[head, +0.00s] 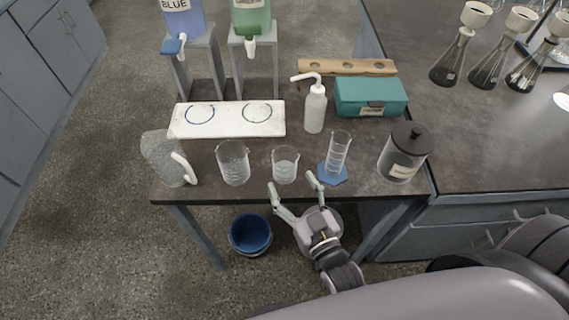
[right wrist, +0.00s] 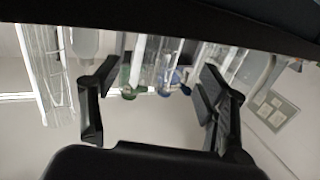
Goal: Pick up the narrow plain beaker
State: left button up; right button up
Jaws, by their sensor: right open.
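The narrower clear beaker (head: 285,166) stands upright near the table's front edge, between a wider clear beaker (head: 233,163) and a graduated cylinder (head: 338,152) on a blue base. Whether it is plain or marked is too small to tell. My right gripper (head: 292,183) is open and empty at the front edge, its fingertips just in front of the narrower beaker, one toward each side. In the right wrist view its fingers (right wrist: 152,95) are wide apart, with blurred clear glass and green and blue shapes beyond. My left gripper is not in view.
A jug (head: 165,158) stands at the left and a dark-lidded jar (head: 404,152) at the right. Behind are a white tray (head: 229,129), a wash bottle (head: 315,110) and a teal box (head: 370,97). A blue bucket (head: 250,235) is on the floor.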

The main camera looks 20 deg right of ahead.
aim_at(289, 173)
jog(key=shift+w+a+p, duration=0.1)
jog(key=shift+w+p, duration=0.5)
jog(key=shift+w, duration=2.8)
jog(key=shift+c, duration=0.3)
jog(key=c, duration=1.2)
jog(key=shift+c, duration=0.3)
jog(key=shift+r, duration=0.25)
